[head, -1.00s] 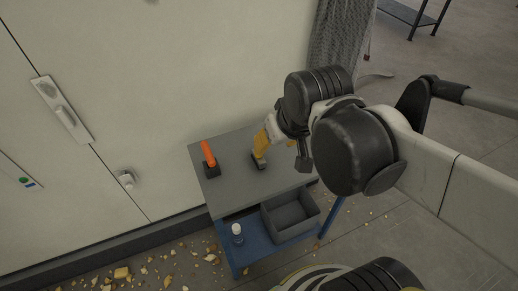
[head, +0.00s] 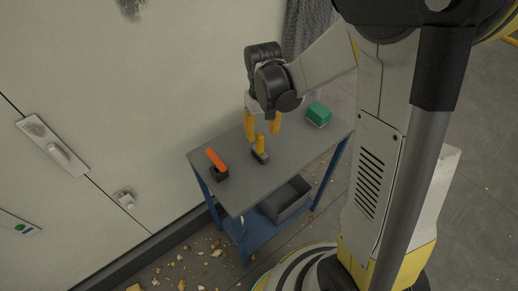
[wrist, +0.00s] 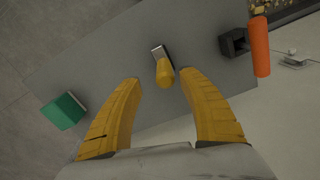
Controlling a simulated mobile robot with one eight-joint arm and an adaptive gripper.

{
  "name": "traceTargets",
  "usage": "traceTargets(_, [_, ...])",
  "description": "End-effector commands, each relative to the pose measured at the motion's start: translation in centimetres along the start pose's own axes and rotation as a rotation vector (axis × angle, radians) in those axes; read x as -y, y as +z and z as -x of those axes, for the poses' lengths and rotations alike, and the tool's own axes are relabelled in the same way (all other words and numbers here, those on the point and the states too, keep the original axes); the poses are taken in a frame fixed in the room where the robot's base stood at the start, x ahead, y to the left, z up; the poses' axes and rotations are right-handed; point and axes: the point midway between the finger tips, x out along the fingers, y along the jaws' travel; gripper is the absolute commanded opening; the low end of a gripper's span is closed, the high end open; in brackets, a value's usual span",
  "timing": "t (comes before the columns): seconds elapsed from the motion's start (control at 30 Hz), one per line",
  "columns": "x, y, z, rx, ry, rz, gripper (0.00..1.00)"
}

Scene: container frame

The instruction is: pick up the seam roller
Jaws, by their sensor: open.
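The seam roller, which I take to be the yellow-handled tool (head: 260,142) with a dark grey head, stands on the grey table top. In the wrist view its yellow handle (wrist: 164,72) points toward me and its metal head (wrist: 158,50) lies beyond. My gripper (head: 262,129) is open above it, with its two yellow fingers apart. In the wrist view the gripper (wrist: 160,78) has the handle between its fingertips in the picture, with room on both sides. No contact shows.
An orange-handled tool with a dark block (head: 217,161) stands left of the roller; a green block (head: 318,115) sits at the right. A grey bin (head: 287,200) is on the blue lower shelf. A pale wall (head: 150,110) runs behind the table (head: 240,190).

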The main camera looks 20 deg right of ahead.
Motion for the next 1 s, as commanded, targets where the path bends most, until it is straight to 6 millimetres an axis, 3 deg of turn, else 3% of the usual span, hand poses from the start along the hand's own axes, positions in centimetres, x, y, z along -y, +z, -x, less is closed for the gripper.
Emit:
traceTargets(0.27, [0.3,0.1,-2.3,-0.001,0.000,0.000,0.48])
traceTargets(0.5, [0.7,0.3,-6.0,-0.001,0.000,-0.001,0.48])
traceTargets(0.77, [0.7,0.3,-6.2,-0.001,0.000,0.000,0.48])
traceTargets(0.9, [0.7,0.3,-6.2,-0.001,0.000,0.000,0.07])
traceTargets(0.93, [0.7,0.3,-6.2,-0.001,0.000,0.000,0.00])
traceTargets(1.0, [0.7,0.3,-6.2,-0.001,0.000,0.000,0.00])
